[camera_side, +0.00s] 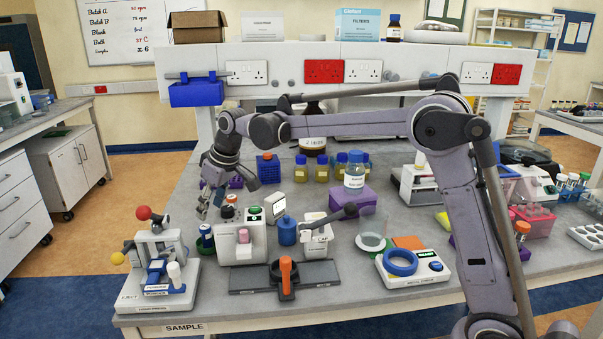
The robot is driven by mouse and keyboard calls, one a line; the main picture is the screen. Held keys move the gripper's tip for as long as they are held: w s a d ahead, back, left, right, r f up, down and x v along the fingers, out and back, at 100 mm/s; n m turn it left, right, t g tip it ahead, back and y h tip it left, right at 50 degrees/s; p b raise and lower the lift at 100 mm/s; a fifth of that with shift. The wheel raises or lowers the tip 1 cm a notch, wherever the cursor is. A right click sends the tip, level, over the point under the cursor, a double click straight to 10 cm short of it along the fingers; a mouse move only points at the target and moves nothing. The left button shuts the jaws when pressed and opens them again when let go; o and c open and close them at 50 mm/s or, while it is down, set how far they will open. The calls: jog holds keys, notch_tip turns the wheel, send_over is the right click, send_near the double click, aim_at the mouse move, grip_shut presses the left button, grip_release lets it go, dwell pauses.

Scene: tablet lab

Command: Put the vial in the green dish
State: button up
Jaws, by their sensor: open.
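My gripper (220,202) hangs open, pointing down, over the left part of the bench, behind the white device with a green button. Its fingers are apart and I see nothing held between them. Several small vials (301,171) with blue caps and amber contents stand upright to the right of my gripper, near the back of the bench. I cannot tell which vial the task means. A clear, faintly greenish round dish (371,243) sits right of centre, well to the right of my gripper. No plainly green dish can be made out.
The white device (240,248) and a green-and-blue capped tube (206,236) stand in front of my gripper. Bare bench (330,315) shows at the front.

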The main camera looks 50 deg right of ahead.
jog(key=shift+v, duration=1.95)
jog(key=shift+s, duration=0.25)
jog(key=s+d+r+m+g+h, duration=0.1)
jog(key=s+d+r+g+h, duration=0.35)
jog(key=s, duration=1.15)
jog(key=s+d+f+m+g+h, duration=0.15)
jog(key=s+d, duration=0.55)
jog(key=s, duration=0.8)
jog(key=w+a+f+t+y, duration=0.2)
jog(key=a+f+t+y, duration=0.2)
jog(key=a+f+t, duration=0.4)
notch_tip(320, 180, down, 2)
jog(key=shift+w+f+t+y, duration=0.1)
jog(key=shift+w+t+y, duration=0.2)
jog(key=shift+y, duration=0.1)
